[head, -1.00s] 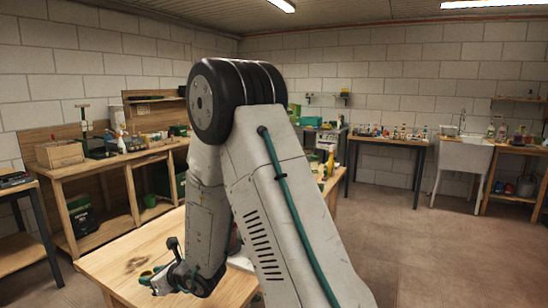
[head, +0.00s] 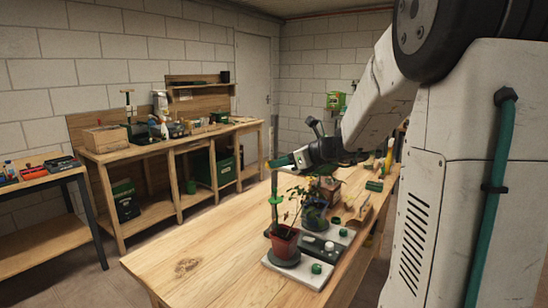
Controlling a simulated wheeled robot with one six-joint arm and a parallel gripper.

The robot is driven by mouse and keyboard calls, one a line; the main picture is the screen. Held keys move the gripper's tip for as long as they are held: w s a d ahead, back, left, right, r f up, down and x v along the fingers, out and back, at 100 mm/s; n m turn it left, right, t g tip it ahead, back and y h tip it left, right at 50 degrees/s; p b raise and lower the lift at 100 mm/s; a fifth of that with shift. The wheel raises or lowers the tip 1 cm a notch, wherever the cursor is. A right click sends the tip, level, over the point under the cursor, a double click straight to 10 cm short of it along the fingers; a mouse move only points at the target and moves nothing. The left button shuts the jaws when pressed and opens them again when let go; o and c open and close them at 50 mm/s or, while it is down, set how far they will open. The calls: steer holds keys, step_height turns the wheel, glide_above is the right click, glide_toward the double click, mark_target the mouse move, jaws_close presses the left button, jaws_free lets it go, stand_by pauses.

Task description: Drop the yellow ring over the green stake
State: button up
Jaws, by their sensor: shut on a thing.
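My gripper (head: 283,161) reaches in from the right above the far-left part of the wooden table. Whether the fingertips touch the stake I cannot tell. The stake's foot is partly hidden behind a reddish plant pot (head: 284,242) with a leafy seedling.
Another plant, a wooden block and a yellow item (head: 388,160) stand farther back. A workbench (head: 170,140) lines the wall.

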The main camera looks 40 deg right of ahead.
steer(key=shift+s+d+r, duration=0.1)
steer(key=shift+d+r, duration=0.05)
steer(key=shift+d, duration=0.15)
steer(key=shift+a+f, duration=0.25)
steer(key=shift+f, duration=0.8)
step_height(320, 180, down, 8)
steer(key=shift+r, duration=0.2)
stand_by(0.3)
steer(key=o, duration=1)
steer(key=shift+d, duration=0.1)
steer(key=v, duration=0.7)
steer(key=shift+s+r, duration=0.15)
steer(key=shift+s, duration=0.1)
